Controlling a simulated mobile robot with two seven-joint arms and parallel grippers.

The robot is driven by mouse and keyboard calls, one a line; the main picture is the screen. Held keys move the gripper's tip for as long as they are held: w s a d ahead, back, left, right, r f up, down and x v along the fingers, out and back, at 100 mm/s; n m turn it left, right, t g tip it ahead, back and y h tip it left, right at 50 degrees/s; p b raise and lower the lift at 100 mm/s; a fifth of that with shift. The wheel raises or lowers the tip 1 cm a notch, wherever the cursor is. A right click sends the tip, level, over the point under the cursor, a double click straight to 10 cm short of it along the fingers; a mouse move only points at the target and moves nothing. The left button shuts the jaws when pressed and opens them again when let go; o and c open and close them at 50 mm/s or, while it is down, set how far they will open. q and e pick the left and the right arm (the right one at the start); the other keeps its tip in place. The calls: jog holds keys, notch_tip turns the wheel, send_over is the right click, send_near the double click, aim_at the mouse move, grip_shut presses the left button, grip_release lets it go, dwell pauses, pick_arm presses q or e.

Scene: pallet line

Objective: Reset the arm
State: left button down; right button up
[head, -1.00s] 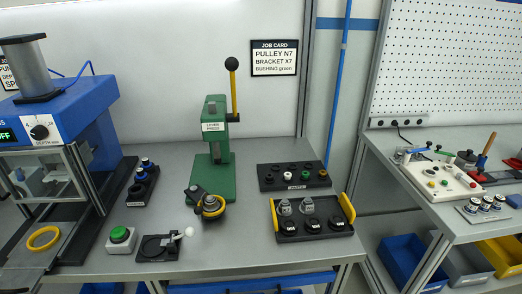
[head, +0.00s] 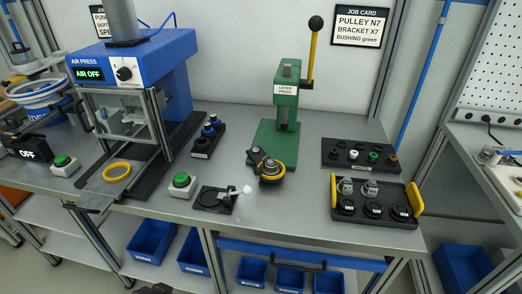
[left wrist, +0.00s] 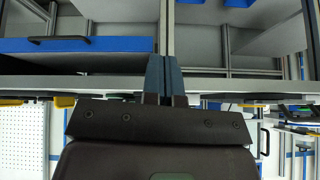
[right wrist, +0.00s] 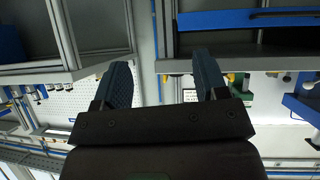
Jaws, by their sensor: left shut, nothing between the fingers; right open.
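My left gripper (left wrist: 164,78) shows in the left wrist view with its two fingers together and nothing between them. My right gripper (right wrist: 160,75) shows in the right wrist view with its fingers wide apart and empty. Neither gripper touches anything that I can see.
The bench carries a blue air press (head: 130,65), a green lever press (head: 283,110), a bushing tray (head: 335,163) and a yellow-handled tray (head: 375,220). A black fixture (head: 213,199) and green buttons (head: 181,180) sit near the front. Blue bins (head: 152,241) stand below.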

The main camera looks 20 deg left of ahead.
pick_arm(q)
notch_tip(320, 180, down, 12)
jog(key=w+t+b, duration=0.2)
jog(key=t+b, duration=0.2)
jog(key=shift+w+d+r+m+t+h+b, duration=0.2)
jog(key=shift+w+m+t+h+b, duration=0.1)
jog(key=shift+w+h, duration=0.1)
dwell(0.3)
